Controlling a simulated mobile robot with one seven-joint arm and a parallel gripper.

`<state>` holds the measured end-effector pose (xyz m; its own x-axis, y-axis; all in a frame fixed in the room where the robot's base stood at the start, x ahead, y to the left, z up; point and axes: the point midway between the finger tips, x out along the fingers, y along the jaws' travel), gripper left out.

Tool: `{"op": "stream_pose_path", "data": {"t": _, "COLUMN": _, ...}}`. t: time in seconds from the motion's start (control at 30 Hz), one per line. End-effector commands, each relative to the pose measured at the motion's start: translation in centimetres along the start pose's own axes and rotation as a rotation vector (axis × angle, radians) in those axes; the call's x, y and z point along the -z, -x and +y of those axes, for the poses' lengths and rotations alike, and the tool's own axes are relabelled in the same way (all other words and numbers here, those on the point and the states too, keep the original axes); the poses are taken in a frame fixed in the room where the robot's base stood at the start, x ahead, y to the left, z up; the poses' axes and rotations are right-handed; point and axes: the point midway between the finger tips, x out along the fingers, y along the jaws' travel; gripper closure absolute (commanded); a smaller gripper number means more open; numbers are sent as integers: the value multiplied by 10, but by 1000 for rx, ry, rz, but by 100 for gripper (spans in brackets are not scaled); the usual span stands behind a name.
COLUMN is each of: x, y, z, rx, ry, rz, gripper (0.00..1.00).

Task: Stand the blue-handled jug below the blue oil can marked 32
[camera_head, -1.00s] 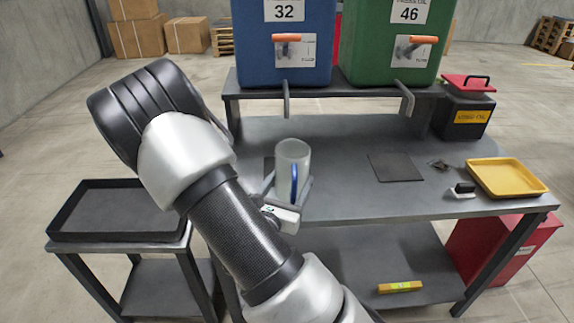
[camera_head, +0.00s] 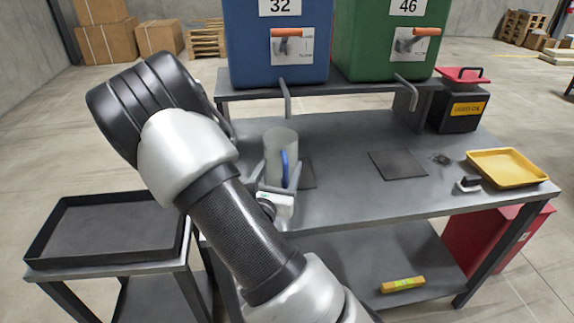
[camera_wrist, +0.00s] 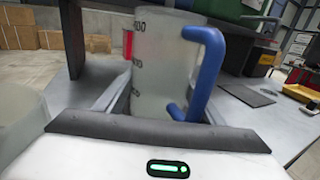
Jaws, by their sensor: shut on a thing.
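My gripper (camera_head: 278,182) is shut on the jug (camera_head: 281,150), a clear, upright cylinder with a blue handle facing me. The jug also shows in the wrist view (camera_wrist: 160,65), with scale marks and its handle (camera_wrist: 205,75) at the right. The blue oil can marked 32 (camera_head: 255,55) stands on the raised shelf, with an orange-handled tap and a grey spout (camera_head: 286,97). The jug is in front of this spout and slightly left of it in the head view. A dark square pad (camera_head: 308,174) is partly hidden behind the jug. I cannot tell whether the jug's base touches the table.
A green can marked 46 (camera_head: 375,60) stands to the right, with another dark pad (camera_head: 398,164) below. A yellow tray (camera_head: 507,183), black-handled tool (camera_head: 468,184) and black used-oil box (camera_head: 459,108) are at the right. An empty black tray (camera_head: 50,235) is at the left.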

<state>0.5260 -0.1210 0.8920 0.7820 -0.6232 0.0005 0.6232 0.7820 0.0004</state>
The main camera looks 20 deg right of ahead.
Motion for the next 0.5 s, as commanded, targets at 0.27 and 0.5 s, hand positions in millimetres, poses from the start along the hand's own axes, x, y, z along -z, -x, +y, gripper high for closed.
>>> {"op": "stream_pose_path", "data": {"t": 0.27, "x": 1, "y": -56, "z": 0, "rx": 1, "ry": 0, "rz": -2, "gripper": 62}}
{"op": "stream_pose_path", "data": {"t": 0.5, "x": 0, "y": -74, "z": -1, "rx": 2, "ry": 0, "rz": -2, "gripper": 62}}
